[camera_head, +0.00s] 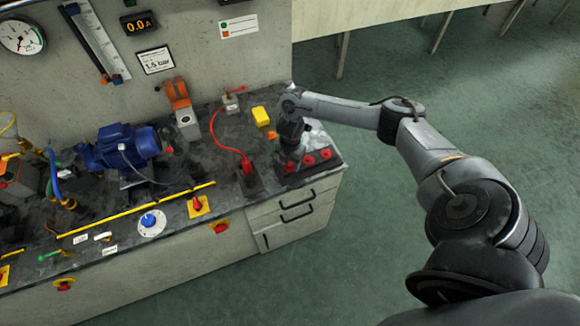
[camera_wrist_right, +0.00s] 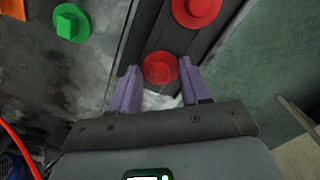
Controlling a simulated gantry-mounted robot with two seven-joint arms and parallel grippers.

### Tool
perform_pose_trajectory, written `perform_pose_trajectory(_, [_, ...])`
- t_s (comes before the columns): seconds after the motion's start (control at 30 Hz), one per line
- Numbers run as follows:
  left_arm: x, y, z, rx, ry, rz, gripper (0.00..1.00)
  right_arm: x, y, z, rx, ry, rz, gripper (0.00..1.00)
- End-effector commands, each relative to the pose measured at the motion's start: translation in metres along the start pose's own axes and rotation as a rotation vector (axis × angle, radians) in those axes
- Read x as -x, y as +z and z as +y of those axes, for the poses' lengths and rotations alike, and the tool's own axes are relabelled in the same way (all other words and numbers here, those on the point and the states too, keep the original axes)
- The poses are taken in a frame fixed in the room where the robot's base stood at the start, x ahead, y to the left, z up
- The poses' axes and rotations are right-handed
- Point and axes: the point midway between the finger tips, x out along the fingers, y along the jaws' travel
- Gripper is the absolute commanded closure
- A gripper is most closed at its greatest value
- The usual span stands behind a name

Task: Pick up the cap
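Three round red caps sit in a row on a dark tray (camera_head: 338,155) at the bench's right end; one is the cap on the right (camera_head: 326,153). My right gripper (camera_wrist_right: 160,68) is open and empty, its two purple fingers pointing down at the tray. In the right wrist view, a shaded red cap (camera_wrist_right: 160,67) shows between the fingertips; I cannot tell whether they reach down beside it. Another red cap (camera_wrist_right: 197,10) lies just beyond. In the head view my right arm hides part of the tray. My left gripper is not in view.
A blue pump motor (camera_head: 125,145) stands farther left. Open floor lies right of the bench.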

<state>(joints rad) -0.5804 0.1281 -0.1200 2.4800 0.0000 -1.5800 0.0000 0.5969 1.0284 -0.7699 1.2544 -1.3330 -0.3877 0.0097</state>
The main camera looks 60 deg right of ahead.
Motion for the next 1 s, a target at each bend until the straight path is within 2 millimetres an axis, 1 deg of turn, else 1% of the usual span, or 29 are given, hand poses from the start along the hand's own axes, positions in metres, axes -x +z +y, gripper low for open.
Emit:
perform_pose_trajectory(0.03, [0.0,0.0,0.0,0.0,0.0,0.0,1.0,0.0,0.0,0.0,0.0,0.0,0.0,0.66])
perform_pose_trajectory(0.13, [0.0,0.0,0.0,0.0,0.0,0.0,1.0,0.0,0.0,0.0,0.0,0.0,0.0,0.81])
perform_pose_trajectory(0.23, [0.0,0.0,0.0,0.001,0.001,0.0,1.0,0.0,0.0,0.0,0.0,0.0,0.0,0.85])
perform_pose_trajectory(0.27, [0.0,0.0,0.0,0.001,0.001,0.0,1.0,0.0,0.0,0.0,0.0,0.0,0.0,0.92])
perform_pose_trajectory(0.3, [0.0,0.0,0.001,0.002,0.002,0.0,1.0,0.0,0.0,0.0,0.0,-0.001,0.0,0.95])
perform_pose_trajectory(0.33, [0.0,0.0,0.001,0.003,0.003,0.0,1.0,0.0,0.0,0.0,0.0,-0.001,0.0,0.95])
perform_pose_trajectory(0.37, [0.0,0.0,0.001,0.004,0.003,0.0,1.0,0.0,0.0,-0.001,0.0,-0.001,0.0,1.0])
perform_pose_trajectory(0.77, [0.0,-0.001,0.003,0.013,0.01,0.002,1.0,0.0,0.0,-0.001,0.001,-0.004,0.0,1.0])
perform_pose_trajectory(0.87, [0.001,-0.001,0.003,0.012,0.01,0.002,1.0,0.003,0.0,-0.001,0.001,-0.003,-0.001,1.0])
perform_pose_trajectory(1.0, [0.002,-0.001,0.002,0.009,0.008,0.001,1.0,0.014,0.0,0.0,0.002,0.0,0.0,1.0])
